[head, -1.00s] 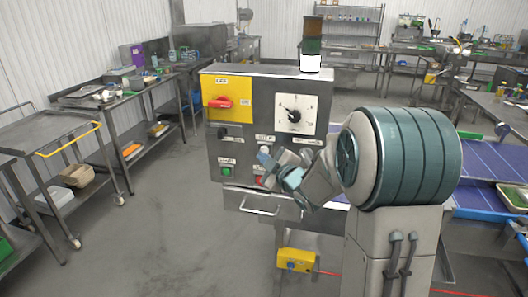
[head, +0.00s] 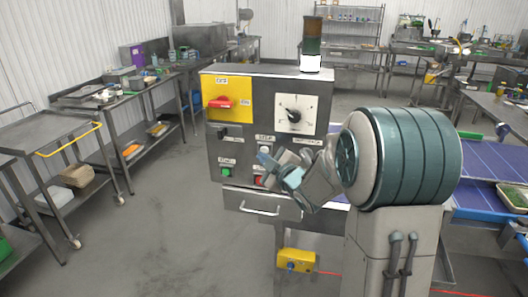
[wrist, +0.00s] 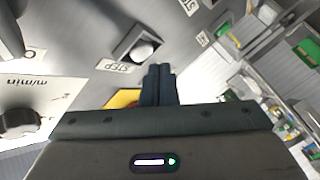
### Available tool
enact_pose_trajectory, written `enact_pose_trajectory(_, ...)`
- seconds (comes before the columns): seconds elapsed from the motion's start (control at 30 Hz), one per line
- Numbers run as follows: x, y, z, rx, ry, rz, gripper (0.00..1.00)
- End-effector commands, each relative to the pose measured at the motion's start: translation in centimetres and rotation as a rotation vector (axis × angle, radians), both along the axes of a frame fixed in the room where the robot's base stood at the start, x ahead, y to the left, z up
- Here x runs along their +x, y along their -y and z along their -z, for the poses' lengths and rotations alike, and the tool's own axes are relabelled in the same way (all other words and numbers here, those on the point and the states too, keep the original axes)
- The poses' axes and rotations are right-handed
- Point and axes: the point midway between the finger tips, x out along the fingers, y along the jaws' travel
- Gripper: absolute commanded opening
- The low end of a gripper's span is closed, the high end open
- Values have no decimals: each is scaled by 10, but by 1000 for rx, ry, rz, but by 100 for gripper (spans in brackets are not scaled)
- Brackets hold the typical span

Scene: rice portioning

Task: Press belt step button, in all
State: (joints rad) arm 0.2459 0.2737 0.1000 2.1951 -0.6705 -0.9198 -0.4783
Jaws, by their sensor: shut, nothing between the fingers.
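The belt step button is a pale round knob (wrist: 143,50) in a dark square surround, with a STEP label beside it in the wrist view. In the head view its STEP label (head: 265,138) shows on the grey control box (head: 214,150), and my gripper partly covers that area. My gripper (wrist: 160,70) is shut and empty, its dark fingertips close to the button's surround. In the wrist view the fingertips are just below and right of the knob. I cannot tell whether they touch the panel. My gripper also shows in the head view (head: 266,162).
The box also carries a red switch on a yellow plate (head: 220,102), a speed dial (head: 294,114), a green button (head: 226,172) and a red button (head: 259,181). A signal tower (head: 311,45) stands on top. The blue belt (head: 480,165) is at right.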

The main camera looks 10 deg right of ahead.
Motion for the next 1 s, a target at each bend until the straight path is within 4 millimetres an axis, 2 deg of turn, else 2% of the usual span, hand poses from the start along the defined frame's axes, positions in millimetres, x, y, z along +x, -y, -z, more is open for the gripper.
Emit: enact_pose_trajectory(1.0,8,4,0,0,-1,1,0)
